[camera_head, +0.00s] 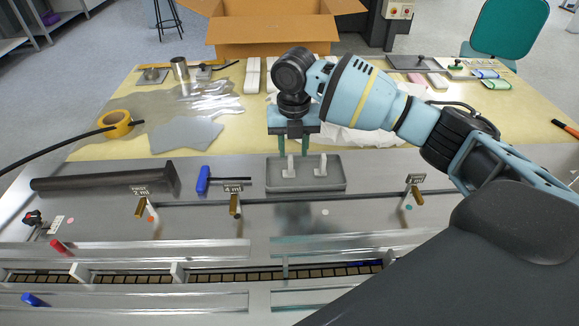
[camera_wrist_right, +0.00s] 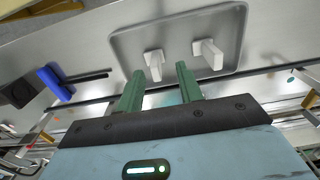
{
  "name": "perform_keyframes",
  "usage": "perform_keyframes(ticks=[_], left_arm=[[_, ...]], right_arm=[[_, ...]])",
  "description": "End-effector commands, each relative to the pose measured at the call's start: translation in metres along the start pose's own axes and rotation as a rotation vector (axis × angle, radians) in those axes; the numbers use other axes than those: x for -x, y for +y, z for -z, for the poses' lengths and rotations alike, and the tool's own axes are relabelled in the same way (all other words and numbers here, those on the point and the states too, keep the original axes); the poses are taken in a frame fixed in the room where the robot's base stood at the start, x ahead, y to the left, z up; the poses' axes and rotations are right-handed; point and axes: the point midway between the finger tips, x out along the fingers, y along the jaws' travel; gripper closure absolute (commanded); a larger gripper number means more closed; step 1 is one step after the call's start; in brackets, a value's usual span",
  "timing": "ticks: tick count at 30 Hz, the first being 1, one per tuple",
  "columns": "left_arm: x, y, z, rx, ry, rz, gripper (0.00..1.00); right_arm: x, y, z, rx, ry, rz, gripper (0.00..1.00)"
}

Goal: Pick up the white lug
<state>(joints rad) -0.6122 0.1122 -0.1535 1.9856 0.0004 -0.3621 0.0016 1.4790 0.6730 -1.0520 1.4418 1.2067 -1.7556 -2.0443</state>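Two small white lugs stand in a shallow grey tray (camera_head: 334,185), one on the left (camera_head: 290,170) and one on the right (camera_head: 321,167). In the right wrist view, the left lug (camera_wrist_right: 155,62) and the right lug (camera_wrist_right: 208,52) rise from the tray (camera_wrist_right: 128,43). My right gripper (camera_head: 293,133) is over the tray's far edge, pointing down. In its wrist view the green fingers (camera_wrist_right: 159,70) are apart with nothing gripped. The left lug shows in line with the gap between them, beyond the tips. My left gripper is not in view.
A blue-handled tool (camera_head: 203,180) lies left of the tray, with a dark bar (camera_head: 105,178) farther left. Brass-coloured levers (camera_head: 235,206) stand along the machine's front. Yellow tape (camera_head: 117,122) and grey sheets (camera_head: 187,136) lie behind. A cardboard box (camera_head: 270,30) stands at the back.

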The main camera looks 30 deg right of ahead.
Motion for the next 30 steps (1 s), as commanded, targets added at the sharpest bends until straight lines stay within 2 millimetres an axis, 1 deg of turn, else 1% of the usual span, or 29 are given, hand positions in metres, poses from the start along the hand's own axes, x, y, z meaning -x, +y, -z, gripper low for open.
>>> perform_keyframes(ticks=[2,5,12,15,23,26,30], left_arm=[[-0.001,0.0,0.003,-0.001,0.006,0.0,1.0],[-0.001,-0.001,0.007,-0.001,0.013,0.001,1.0],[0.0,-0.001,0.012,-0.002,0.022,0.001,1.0],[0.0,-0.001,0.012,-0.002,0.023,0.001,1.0],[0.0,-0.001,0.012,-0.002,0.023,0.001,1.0],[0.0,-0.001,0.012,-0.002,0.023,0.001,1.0],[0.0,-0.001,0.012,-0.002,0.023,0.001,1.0]], right_arm=[[0.0,0.0,0.0,0.0,-0.001,-0.001,0.64],[-0.007,0.002,0.002,0.0,0.0,0.001,0.64],[-0.04,0.006,0.005,-0.002,0.0,0.002,0.64],[-0.048,0.006,0.005,-0.001,-0.001,0.001,0.64],[-0.051,0.007,0.005,0.0,-0.002,-0.001,0.64],[-0.051,0.007,0.005,0.0,-0.002,-0.001,0.74],[-0.051,0.007,0.005,0.0,-0.002,-0.001,0.92]])
